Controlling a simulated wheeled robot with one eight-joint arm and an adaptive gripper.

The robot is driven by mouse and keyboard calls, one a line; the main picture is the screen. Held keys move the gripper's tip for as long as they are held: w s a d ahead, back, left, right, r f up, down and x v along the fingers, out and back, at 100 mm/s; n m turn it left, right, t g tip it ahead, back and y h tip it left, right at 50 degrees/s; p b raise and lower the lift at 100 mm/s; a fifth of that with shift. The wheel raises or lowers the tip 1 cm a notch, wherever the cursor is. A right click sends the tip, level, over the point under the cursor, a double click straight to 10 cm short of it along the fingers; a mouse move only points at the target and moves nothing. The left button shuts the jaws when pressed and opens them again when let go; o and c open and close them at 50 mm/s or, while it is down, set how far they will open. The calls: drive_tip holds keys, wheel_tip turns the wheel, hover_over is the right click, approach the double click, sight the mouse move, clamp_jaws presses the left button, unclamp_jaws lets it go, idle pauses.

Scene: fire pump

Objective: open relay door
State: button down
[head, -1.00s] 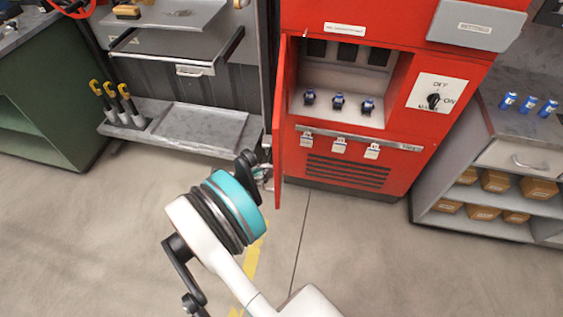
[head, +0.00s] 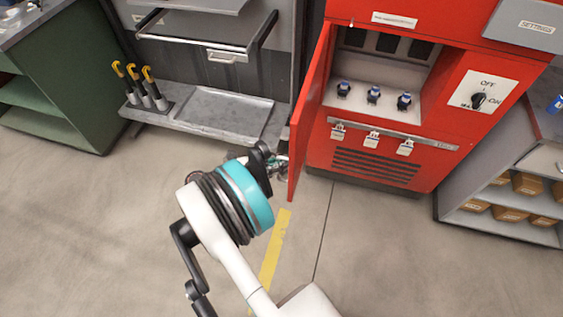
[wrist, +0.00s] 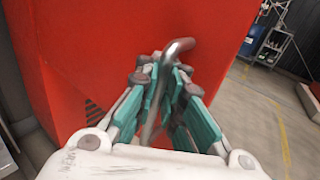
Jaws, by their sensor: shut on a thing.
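The red relay door (head: 311,105) stands swung open on the left side of the red cabinet, seen nearly edge-on in the head view. Its red face fills much of the wrist view (wrist: 75,60). A bent metal handle (wrist: 178,48) sticks out from the door between the fingers. My gripper (head: 277,160) is at the lower left edge of the door in the head view. In the wrist view my gripper (wrist: 162,95) has its teal fingers on both sides of the handle and is shut on it. The exact finger contact is partly hidden.
The open compartment holds three blue-topped relays (head: 373,95). Three tags hang from a rail (head: 390,136) below. A grey bench with a tray (head: 222,113) stands to the left, close to the door. A grey shelf with boxes (head: 480,207) stands right. The floor in front is clear.

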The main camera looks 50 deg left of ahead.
drive_tip(key=c, duration=1.7)
unclamp_jaws()
drive_tip(key=shift+s+d+f, duration=0.1)
drive_tip(key=shift+s, duration=0.35)
drive_tip(key=shift+w, duration=0.1)
drive_tip(key=v, duration=0.7)
